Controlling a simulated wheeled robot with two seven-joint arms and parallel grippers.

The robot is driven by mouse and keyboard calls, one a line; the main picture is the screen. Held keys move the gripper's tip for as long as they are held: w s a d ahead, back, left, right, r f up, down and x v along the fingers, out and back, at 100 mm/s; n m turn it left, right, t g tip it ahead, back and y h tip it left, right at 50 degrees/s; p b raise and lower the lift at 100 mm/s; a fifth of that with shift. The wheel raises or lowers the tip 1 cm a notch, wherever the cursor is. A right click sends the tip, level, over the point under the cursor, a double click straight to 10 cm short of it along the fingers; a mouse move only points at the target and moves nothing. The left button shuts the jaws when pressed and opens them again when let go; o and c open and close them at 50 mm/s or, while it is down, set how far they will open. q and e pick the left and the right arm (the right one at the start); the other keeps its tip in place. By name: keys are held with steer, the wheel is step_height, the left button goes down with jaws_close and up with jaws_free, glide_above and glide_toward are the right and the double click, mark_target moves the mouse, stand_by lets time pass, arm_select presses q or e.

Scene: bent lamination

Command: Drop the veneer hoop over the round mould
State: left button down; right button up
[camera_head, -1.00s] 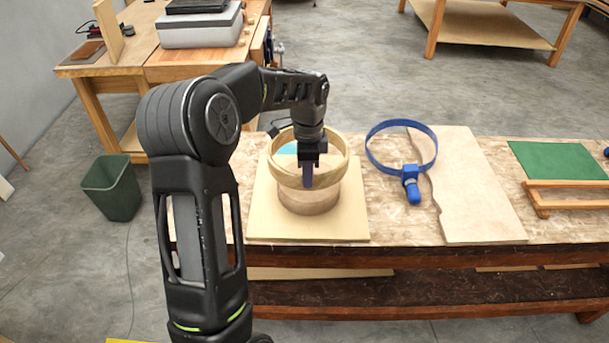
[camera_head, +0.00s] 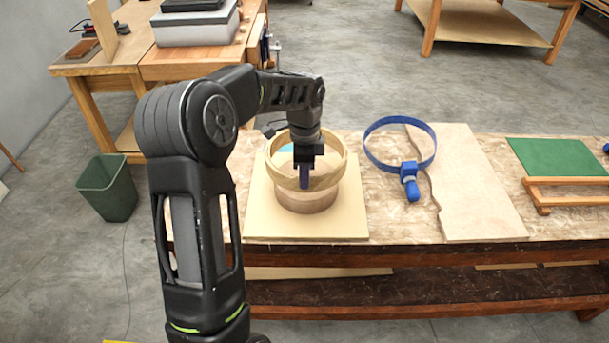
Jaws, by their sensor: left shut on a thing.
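The pale veneer hoop (camera_head: 328,178) is a thin wooden ring at the round mould (camera_head: 306,202), a wooden cylinder on a square light board (camera_head: 264,222). My left gripper (camera_head: 304,180) points down at the hoop's near wall and is shut on it. The hoop looks roughly level and hides the mould's upper part. The mould's lower side shows below the hoop. I cannot tell whether the hoop is around the mould's top or just above it. My right gripper is not in view.
A blue band clamp (camera_head: 409,170) lies right of the board, partly over a thin wooden sheet (camera_head: 478,195). A green mat (camera_head: 560,158) and a small wooden frame (camera_head: 570,183) are at the right. A green bin (camera_head: 107,190) stands on the floor at left.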

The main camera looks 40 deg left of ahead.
arm_select(q)
steer(key=shift+f+b, duration=1.35)
steer(key=shift+f, duration=0.75)
steer(key=shift+f+b, duration=1.1)
steer(key=shift+f, duration=0.6)
steer(key=c, duration=1.5)
jaws_free()
steer(key=shift+w+r, duration=0.1)
steer(key=shift+r, duration=0.4)
steer(key=r, duration=0.3)
steer(key=r+b, duration=0.1)
steer(key=r, duration=0.3)
steer(key=shift+s+d, duration=0.1)
steer(key=shift+s, duration=0.1)
